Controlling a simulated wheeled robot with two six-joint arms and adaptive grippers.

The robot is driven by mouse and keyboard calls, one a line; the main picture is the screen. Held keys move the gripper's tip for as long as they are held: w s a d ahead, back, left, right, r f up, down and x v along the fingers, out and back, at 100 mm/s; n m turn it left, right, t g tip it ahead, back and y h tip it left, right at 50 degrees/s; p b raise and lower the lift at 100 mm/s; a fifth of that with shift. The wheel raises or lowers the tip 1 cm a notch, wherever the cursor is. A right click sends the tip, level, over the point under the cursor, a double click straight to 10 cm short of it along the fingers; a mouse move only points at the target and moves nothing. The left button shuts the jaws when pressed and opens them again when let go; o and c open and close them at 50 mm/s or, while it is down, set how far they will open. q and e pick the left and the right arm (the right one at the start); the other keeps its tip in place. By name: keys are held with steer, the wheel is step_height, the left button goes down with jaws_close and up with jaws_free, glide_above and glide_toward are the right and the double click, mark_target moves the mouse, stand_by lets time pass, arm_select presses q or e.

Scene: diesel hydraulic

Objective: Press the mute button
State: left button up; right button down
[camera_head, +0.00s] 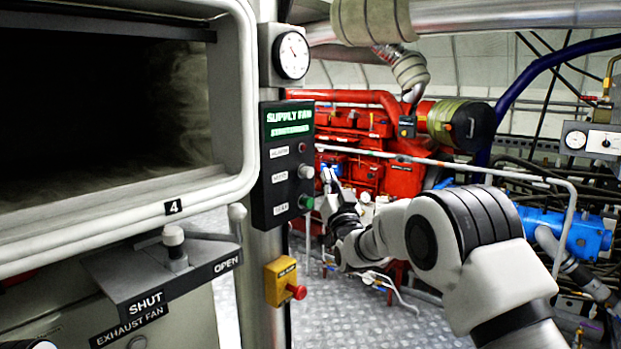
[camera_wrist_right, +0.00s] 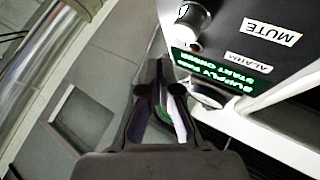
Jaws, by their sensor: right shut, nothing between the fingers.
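The mute button (camera_head: 306,171) is a pale grey round button beside its small label on the black supply fan panel (camera_head: 268,160). In the right wrist view the mute button (camera_wrist_right: 190,27) is at the top, next to the label MUTE (camera_wrist_right: 272,32). My right gripper (camera_head: 326,174) is shut and empty, just to the right of the button in the head view. In the right wrist view my right gripper's fingertips (camera_wrist_right: 161,64) point up, below and left of the button; a gap shows in the picture, but depth is hard to tell.
A red lamp (camera_head: 302,147) sits above the mute button and a green button (camera_head: 306,202) below it. A yellow box with a red knob (camera_head: 280,281) hangs lower on the post. A pale pipe rail (camera_head: 470,166) crosses behind my right arm. A gauge (camera_head: 292,55) is above the panel.

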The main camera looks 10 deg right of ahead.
steer(key=shift+s+d+b, duration=0.6)
steer(key=shift+s+d, duration=0.3)
steer(key=shift+s, duration=0.3)
steer(key=shift+f, duration=0.1)
